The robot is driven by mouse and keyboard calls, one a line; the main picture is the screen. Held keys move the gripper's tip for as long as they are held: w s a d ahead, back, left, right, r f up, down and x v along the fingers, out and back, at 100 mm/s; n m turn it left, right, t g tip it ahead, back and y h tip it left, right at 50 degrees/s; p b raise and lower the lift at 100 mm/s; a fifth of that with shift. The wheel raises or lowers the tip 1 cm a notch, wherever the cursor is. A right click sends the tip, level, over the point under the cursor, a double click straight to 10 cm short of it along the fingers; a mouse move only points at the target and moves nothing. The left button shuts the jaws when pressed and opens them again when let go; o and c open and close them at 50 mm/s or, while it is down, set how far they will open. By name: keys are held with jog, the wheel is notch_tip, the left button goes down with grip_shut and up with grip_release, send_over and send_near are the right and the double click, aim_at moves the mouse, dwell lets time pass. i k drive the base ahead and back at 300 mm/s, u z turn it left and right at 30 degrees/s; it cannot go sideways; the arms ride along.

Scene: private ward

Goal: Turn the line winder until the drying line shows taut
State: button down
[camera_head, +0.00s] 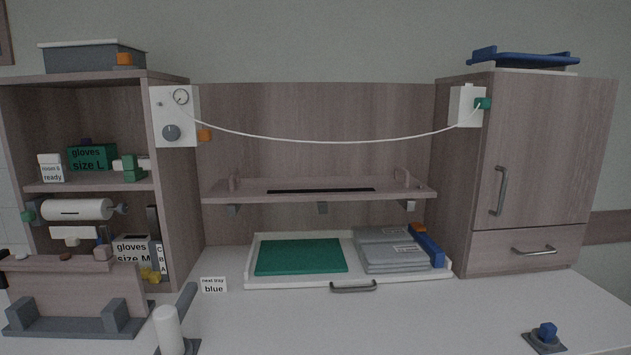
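A white winder panel (176,117) is fixed to the left cabinet's side. It carries a small round gauge (180,97) and, below it, a round grey knob (171,132). The gauge's reading is too small to tell. An orange piece (204,136) sits at the panel's right edge. The white drying line (325,141) runs from this panel to a white box (463,107) with a green piece (482,104) on the right cabinet. The line hangs in a clear downward sag, with nothing on it. My gripper does not show in this view.
Below the line are a shelf (320,197) and a white tray (300,283) with a green mat and grey packs. A white cylinder (167,325), a "next tray blue" card (213,285) and a blue-topped fixture (546,336) stand on the counter. The middle front counter is clear.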

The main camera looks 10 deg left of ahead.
aim_at(172, 133)
jog(key=u, duration=1.5)
